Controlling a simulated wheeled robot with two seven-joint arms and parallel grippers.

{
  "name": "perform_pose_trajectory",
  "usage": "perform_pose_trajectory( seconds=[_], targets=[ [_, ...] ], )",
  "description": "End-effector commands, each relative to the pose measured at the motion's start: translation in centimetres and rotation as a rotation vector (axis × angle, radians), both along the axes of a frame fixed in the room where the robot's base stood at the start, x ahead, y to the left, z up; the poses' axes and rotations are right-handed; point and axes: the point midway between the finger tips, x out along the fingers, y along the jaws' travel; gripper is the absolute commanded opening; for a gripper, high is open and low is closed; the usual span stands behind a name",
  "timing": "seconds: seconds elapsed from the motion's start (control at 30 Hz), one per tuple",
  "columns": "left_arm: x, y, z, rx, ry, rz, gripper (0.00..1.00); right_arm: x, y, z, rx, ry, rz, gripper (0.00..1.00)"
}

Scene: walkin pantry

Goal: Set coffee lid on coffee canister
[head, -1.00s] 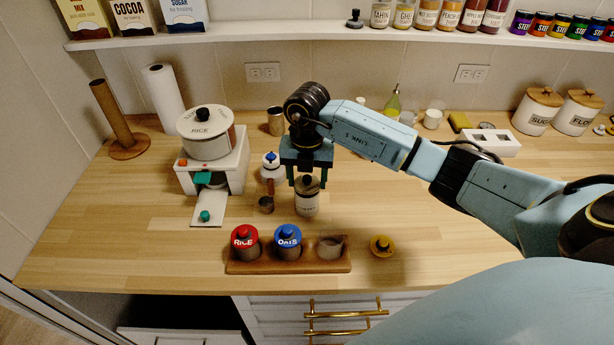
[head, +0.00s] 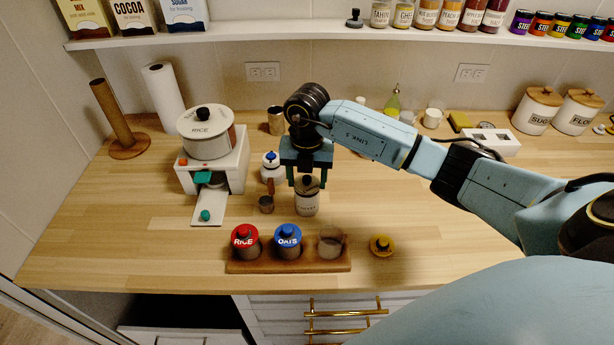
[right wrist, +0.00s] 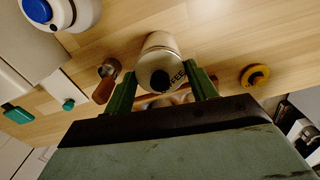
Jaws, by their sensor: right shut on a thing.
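The coffee canister (head: 307,206) is a pale, labelled cylinder standing upright on the wooden counter. It also shows in the right wrist view (right wrist: 158,43), with part of its dark lettering visible. The coffee lid (head: 309,183) has a black knob (right wrist: 160,80) and is at the canister's mouth. I cannot tell whether it is fully seated or slightly above the rim. My right gripper (head: 307,183) is directly over the canister, pointing down, shut on the lid with one finger on each side. My left gripper is out of view.
A small metal scoop (head: 266,204) and a white blue-topped bottle (head: 270,170) stand just left of the canister. In front is a wooden rack (head: 290,267) with jars; a yellow lid (head: 381,246) lies to its right. A rice dispenser (head: 213,165) stands left.

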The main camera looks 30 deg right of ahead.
Motion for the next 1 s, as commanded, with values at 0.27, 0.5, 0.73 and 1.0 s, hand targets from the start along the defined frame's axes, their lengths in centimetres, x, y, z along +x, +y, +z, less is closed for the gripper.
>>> perform_pose_trajectory(
  seconds=[0.27,0.5,0.73,1.0],
  targets=[
    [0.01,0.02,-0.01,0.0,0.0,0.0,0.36,0.0,0.0,0.0,0.0,0.0,0.0,0.35],
    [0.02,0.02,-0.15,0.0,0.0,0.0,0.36,-0.01,-0.01,-0.2,-0.001,0.001,0.0,0.35],
    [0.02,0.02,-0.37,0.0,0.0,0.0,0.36,-0.01,-0.01,-0.55,-0.001,0.001,0.0,0.35],
    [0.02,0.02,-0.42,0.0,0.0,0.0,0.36,-0.02,-0.01,-0.67,-0.001,0.001,0.0,0.77]
  ],
)
